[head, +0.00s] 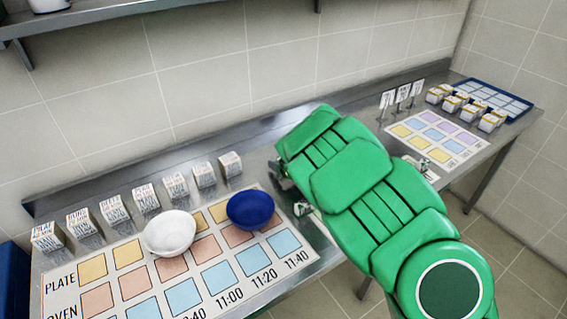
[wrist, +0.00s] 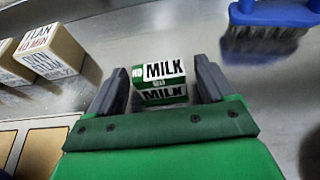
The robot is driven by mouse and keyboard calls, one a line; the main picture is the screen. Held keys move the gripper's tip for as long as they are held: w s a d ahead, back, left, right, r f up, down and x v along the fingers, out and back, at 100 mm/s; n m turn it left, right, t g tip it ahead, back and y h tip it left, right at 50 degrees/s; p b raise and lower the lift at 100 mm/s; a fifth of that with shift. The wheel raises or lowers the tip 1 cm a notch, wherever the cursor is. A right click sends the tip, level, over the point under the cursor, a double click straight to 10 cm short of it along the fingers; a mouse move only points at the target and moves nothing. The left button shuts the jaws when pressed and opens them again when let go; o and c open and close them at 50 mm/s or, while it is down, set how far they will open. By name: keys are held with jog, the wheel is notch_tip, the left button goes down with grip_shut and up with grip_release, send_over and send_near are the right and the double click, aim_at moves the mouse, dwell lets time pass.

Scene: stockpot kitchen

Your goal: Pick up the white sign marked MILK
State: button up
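A small white and green piece marked MILK (wrist: 160,73) is on the steel counter in the wrist view. A green patch at its left reads NO, and a second MILK shows on its lower part. My gripper (wrist: 162,75) is open, with one dark finger on each side of the piece. Small gaps show beside it, and I cannot tell how deep it sits between the fingers.
Labelled blocks (wrist: 50,52) stand left of the gripper; their row (head: 145,198) shows in the head view. A blue brush (wrist: 275,15) lies at right. A white bowl (head: 170,233) and a blue bowl (head: 250,209) stand on the printed mat (head: 60,302). Small upright signs (head: 403,93) stand farther right.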

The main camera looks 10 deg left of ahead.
jog(key=c, duration=1)
jog(key=shift+r, duration=0.15)
jog(key=shift+r, duration=4.9)
